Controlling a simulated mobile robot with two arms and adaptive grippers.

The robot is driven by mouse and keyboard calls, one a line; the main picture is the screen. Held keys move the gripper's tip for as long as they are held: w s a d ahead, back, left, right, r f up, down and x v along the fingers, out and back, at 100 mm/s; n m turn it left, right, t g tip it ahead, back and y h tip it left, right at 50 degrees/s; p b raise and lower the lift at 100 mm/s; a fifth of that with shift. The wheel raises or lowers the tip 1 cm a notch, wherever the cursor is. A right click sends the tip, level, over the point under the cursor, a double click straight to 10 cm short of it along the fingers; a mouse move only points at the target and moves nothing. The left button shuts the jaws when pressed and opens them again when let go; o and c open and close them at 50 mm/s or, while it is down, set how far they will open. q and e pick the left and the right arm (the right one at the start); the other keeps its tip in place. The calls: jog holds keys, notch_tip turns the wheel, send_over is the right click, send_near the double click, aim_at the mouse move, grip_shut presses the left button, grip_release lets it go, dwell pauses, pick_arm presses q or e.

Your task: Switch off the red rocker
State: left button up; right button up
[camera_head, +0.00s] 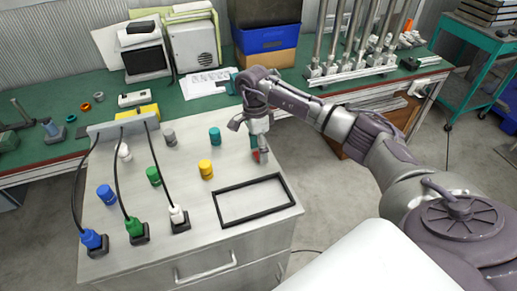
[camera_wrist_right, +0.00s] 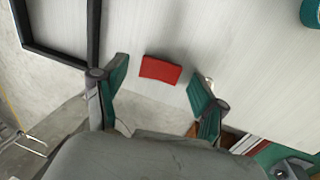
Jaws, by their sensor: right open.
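The red rocker (camera_wrist_right: 161,70) is a small red block on the pale cabinet top, centred ahead of my right gripper in the wrist view. In the head view the red rocker (camera_head: 256,156) shows as a small red patch near the cabinet's right edge, partly covered by the gripper. My right gripper (camera_head: 258,150) points down over it. In the wrist view the right gripper (camera_wrist_right: 155,90) is open, one green-padded finger on either side of the rocker, holding nothing. I cannot tell the rocker's tilt or whether a finger touches it. My left gripper is not in view.
A black rectangular frame (camera_head: 254,201) lies in front of the rocker. Yellow (camera_head: 206,170), teal (camera_head: 214,137) and other coloured cylinders stand to the left. Cables run to blue, green and white plugs at the cabinet's left front. A green bench (camera_head: 190,108) stands behind.

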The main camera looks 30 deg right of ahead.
aim_at(256, 151)
jog(key=shift+w+r, duration=0.1)
jog(key=shift+r, duration=0.15)
notch_tip(256, 151, up, 11)
jog(key=w, duration=0.2)
jog(key=shift+d+r, duration=0.15)
jog(key=shift+d, duration=0.15)
